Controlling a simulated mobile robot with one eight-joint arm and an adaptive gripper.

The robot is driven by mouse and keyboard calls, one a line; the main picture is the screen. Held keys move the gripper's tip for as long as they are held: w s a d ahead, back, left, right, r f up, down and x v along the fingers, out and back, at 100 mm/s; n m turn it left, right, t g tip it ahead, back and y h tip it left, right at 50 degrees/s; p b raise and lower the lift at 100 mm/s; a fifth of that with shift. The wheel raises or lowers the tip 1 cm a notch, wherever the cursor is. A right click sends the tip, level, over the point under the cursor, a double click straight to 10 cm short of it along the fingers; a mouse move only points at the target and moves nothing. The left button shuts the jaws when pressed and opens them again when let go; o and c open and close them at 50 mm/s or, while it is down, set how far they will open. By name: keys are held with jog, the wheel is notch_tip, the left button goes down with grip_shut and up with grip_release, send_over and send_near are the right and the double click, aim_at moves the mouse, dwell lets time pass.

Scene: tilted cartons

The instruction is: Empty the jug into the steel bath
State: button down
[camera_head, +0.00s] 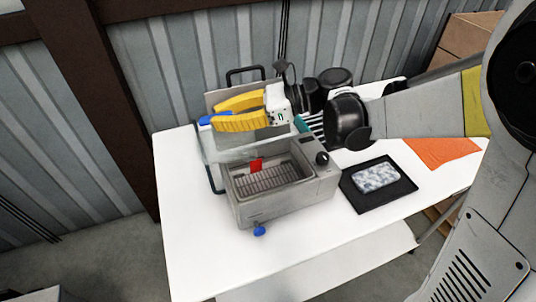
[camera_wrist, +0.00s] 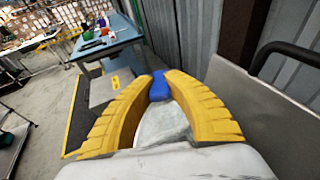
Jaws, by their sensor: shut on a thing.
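The steel bath (camera_head: 287,206), a grey box with an open top, stands on the white table. A red piece (camera_head: 256,165) shows inside it above a slatted rack. My gripper (camera_head: 215,115) is over the back of the bath, its yellow fingers pointing left. It is shut on the jug (camera_head: 222,144), a pale see-through vessel that hangs below the fingers, over the bath's back left part. In the wrist view the jug (camera_wrist: 165,126) and a blue part (camera_wrist: 160,84) show between the fingers (camera_wrist: 161,88). I cannot tell its tilt or what it holds.
A grey upright panel with a black handle (camera_head: 244,72) stands behind the bath. A black tray (camera_head: 379,184) with a speckled pack lies to the right, near an orange sheet (camera_head: 441,152). The table's front left (camera_head: 195,240) is clear. A corrugated wall is close behind.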

aim_at(202, 119)
jog(key=shift+w+a+f+p, duration=0.1)
jog(key=shift+a+p, duration=0.15)
jog(key=shift+p, duration=0.05)
jog(key=a+r+h+p, duration=0.1)
jog(key=p, duration=0.2)
jog(key=a+r+h+p, duration=0.1)
jog(key=a+h+p, duration=0.1)
jog(key=p, duration=0.1)
jog(key=shift+a+r, duration=0.25)
jog(key=shift+w+a+f+h+p, duration=0.1)
jog(key=shift+a+f+h+p, duration=0.2)
jog(key=shift+a+h+p, duration=0.7)
jog(key=shift+a+f+h+p, duration=0.15)
jog(key=shift+a+h+p, duration=0.05)
jog(key=shift+h+p, duration=0.45)
jog(key=a+f+g+h+p, duration=0.1)
jog(key=a+f+h, duration=0.4)
jog(key=a+h, duration=0.2)
jog(key=shift+w+h, duration=0.3)
jog(key=shift+h, duration=0.55)
